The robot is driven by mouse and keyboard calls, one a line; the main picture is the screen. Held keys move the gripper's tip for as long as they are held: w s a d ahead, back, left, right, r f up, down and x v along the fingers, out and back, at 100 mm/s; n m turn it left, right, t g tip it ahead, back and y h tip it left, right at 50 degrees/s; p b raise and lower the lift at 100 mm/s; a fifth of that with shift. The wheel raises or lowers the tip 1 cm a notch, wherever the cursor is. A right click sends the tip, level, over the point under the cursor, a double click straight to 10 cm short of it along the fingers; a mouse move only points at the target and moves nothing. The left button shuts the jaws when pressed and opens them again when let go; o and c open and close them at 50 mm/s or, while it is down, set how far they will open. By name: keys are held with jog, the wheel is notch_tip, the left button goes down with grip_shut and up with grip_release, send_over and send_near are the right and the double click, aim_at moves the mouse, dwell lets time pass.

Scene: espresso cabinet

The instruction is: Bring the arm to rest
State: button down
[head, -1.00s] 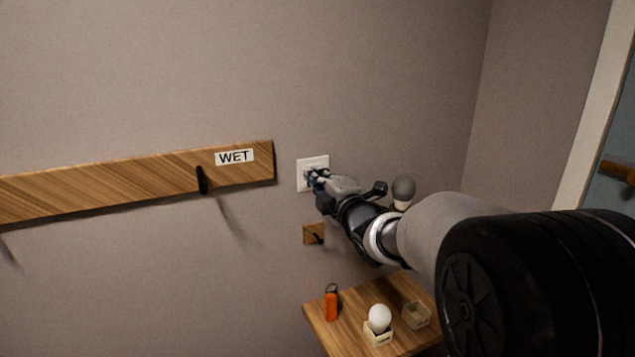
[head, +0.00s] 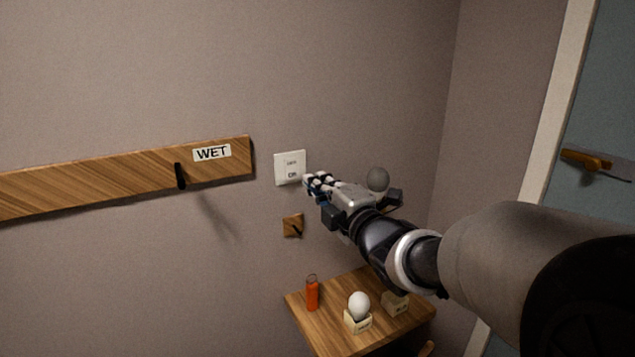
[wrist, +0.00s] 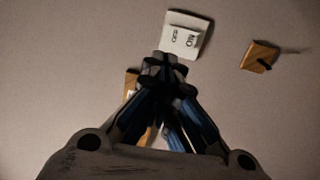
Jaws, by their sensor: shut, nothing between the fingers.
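My gripper (head: 317,182) is shut and empty. In the head view it is raised in front of the wall, just right of and slightly below a white wall switch (head: 290,168). The switch plate shows small dark lettering. In the wrist view the switch (wrist: 184,36) appears just beyond the closed fingertips (wrist: 170,65), and a gap seems to lie between them in the head view. My arm reaches in from the right edge of the head view.
A small wooden hook block (head: 292,225) is below the switch. A wooden rail (head: 110,182) labelled WET is at left. Below, a wooden shelf (head: 325,335) holds an orange cylinder (head: 312,295), a white bulb (head: 359,304) in a holder and another holder (head: 395,304). A door (head: 600,110) is at right.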

jog(key=s+d+f+m+g+h, duration=0.2)
jog(key=s+d+f+m+h, duration=0.15)
jog(key=s+d+m, duration=0.3)
jog(key=s+d+f+m+g+h, duration=0.2)
jog(key=s+d+m+h, duration=0.3)
jog(key=s+d+m, duration=0.15)
jog(key=s+f+m+g, duration=0.4)
jog(key=s+f+m, duration=0.1)
jog(key=s, duration=0.7)
jog(key=s+d+f+m+g, duration=0.1)
jog(key=s+f+m+g, duration=0.2)
jog(key=s, duration=0.9)
notch_tip(320, 180, down, 3)
jog(key=m, duration=0.2)
jog(key=shift+s+m+g, duration=0.15)
jog(key=shift+m+g, duration=0.15)
jog(key=shift+g, duration=0.1)
